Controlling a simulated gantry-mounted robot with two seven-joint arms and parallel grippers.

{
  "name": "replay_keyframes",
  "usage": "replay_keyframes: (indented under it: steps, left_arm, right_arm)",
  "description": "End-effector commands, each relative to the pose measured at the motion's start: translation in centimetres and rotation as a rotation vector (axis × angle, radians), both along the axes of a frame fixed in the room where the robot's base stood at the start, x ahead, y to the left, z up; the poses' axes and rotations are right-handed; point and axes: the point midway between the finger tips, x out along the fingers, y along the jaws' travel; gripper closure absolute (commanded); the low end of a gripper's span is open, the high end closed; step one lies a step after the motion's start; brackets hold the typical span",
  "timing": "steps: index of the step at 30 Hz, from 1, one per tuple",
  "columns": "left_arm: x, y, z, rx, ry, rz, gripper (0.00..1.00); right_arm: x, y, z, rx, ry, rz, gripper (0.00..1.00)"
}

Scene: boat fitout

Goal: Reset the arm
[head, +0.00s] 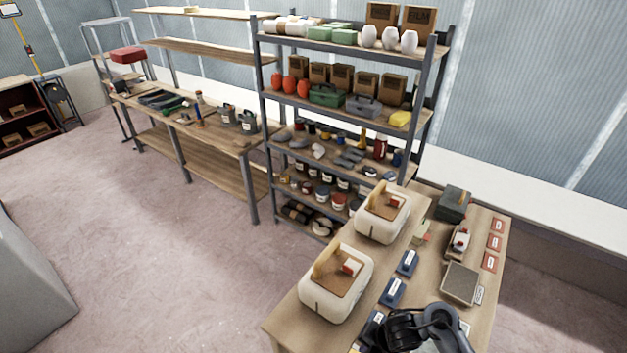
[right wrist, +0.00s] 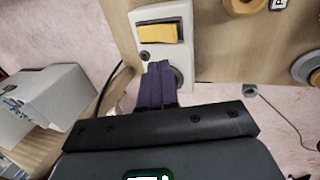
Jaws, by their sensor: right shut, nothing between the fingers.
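My right arm comes in at the bottom right of the head view, over the near end of the wooden workbench (head: 303,322). Its dark gripper (head: 398,331) shows there, but its fingertips are hard to make out. In the right wrist view the purple-grey fingers of my right gripper (right wrist: 159,70) are together with nothing between them. They are in front of a white switch plate (right wrist: 177,53) with a yellow rocker (right wrist: 157,33). A dark round part (right wrist: 179,77) of the plate is partly hidden behind the fingers; I cannot tell whether they touch it. My left gripper is not in view.
Two cream boxes (head: 324,297) (head: 385,224), blue blocks (head: 407,262), a grey tray (head: 460,282) and red cards (head: 495,242) lie on the bench. A loaded metal shelf (head: 262,103) stands behind.

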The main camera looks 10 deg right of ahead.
Motion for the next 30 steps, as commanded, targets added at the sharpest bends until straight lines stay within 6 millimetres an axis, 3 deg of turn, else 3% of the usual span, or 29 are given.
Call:
replay_keyframes:
  steps: [5, 7, 9, 12, 14, 17, 24, 27, 30]
  left_arm:
    - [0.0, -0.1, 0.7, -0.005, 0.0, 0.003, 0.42]
    - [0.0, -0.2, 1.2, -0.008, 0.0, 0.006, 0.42]
    - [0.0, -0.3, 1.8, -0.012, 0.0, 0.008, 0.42]
    - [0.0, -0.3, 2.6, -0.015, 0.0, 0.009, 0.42]
    - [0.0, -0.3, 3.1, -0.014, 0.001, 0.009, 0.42]
    - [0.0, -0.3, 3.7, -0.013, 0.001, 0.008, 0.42]
    - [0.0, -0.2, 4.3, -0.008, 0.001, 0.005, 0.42]
    - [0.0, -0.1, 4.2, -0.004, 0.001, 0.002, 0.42]
    - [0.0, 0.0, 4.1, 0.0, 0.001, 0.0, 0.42]
  right_arm:
    - [-5.8, 1.1, -3.9, 0.017, 0.111, 0.006, 1.0]
    - [-9.6, 2.4, -5.4, 0.038, 0.162, 0.011, 1.0]
    - [-13.2, 4.2, -6.1, 0.071, 0.185, -0.022, 1.0]
    - [-16.6, 6.4, -5.5, 0.103, 0.18, -0.167, 1.0]
    - [-18.0, 7.2, -4.2, 0.12, 0.171, -0.314, 1.0]
    - [-19.4, 7.1, -0.8, 0.155, 0.154, -0.647, 1.0]
    - [-19.9, 2.7, 8.6, 0.295, 0.141, -1.451, 1.0]
    - [-19.3, 1.0, 11.8, 0.378, 0.143, -1.701, 1.0]
    - [-19.5, -0.2, 13.5, 0.432, 0.168, -1.895, 1.0]
